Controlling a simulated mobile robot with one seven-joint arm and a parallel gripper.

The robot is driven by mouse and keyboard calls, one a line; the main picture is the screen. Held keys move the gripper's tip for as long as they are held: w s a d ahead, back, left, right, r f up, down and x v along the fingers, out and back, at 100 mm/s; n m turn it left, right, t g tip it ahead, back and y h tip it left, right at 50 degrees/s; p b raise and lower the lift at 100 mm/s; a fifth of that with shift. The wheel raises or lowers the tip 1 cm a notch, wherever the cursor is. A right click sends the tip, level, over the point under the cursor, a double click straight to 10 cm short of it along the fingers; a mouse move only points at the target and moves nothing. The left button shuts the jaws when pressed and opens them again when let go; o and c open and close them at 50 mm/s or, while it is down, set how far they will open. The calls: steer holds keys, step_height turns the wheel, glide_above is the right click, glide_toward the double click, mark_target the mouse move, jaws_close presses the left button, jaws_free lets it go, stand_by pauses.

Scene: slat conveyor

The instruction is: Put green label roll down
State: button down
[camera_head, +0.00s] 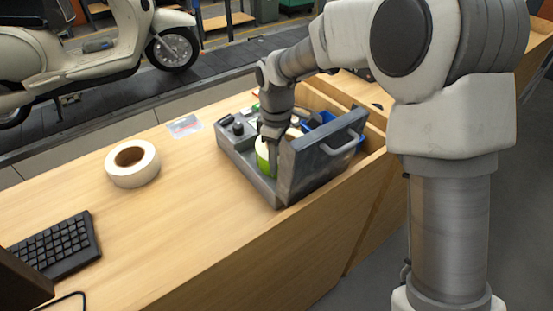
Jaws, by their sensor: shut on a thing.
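The green label roll (262,163) is partly seen inside a grey open-topped case (246,166) on the wooden bench. Its side is green and its upper part pale. My gripper (270,146) points down into the case and is shut on the green label roll. The fingers and the case's raised grey panel with a handle (318,158) hide much of the roll. I cannot tell whether the roll touches the case floor.
A white tape roll (132,164) and a black keyboard (54,246) are on the bench (190,237). A small card (184,126) lies near the back edge. Blue items (318,119) are behind the panel. A scooter (90,48) stands on the conveyor beyond. The bench middle is clear.

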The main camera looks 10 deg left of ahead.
steer(key=shift+f, duration=0.1)
steer(key=shift+f, duration=0.15)
steer(key=c, duration=0.6)
jaws_free()
steer(key=shift+o, duration=0.2)
step_height(320, 180, up, 12)
steer(key=shift+r, duration=0.2)
